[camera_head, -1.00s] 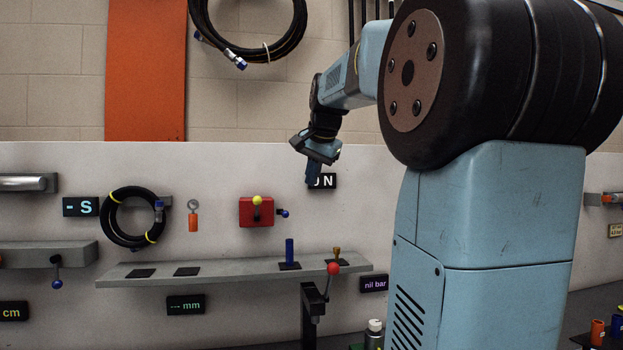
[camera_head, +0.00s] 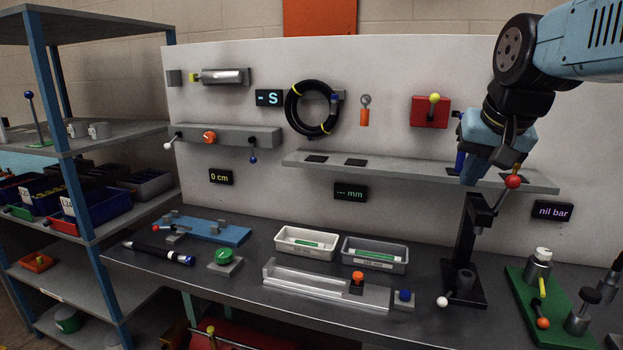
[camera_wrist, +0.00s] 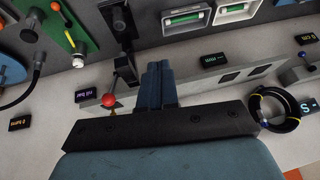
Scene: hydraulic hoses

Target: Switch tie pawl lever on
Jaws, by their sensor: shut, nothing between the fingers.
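No lever in view is labelled as the tie pawl lever, so I cannot tell which it is. A red-ball lever (camera_head: 513,181) stands on top of a black stand (camera_head: 465,240) at the bench's right. The red ball also shows left of my fingers in the wrist view (camera_wrist: 108,101). A white ball (camera_head: 442,301) sits low at the stand's foot. A yellow-ball lever (camera_head: 435,98) is on a red wall box. My gripper (camera_head: 472,178) is shut and empty, pointing down beside the stand's top; its blue fingers also show in the wrist view (camera_wrist: 158,75).
A grey wall shelf (camera_head: 420,172) runs behind my gripper, close to it. A green board with fittings (camera_head: 530,300) is at right. Trays (camera_head: 306,243) and a clear trough (camera_head: 325,288) lie on the bench. A grey wall bar (camera_head: 230,138) carries white- and blue-ball levers.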

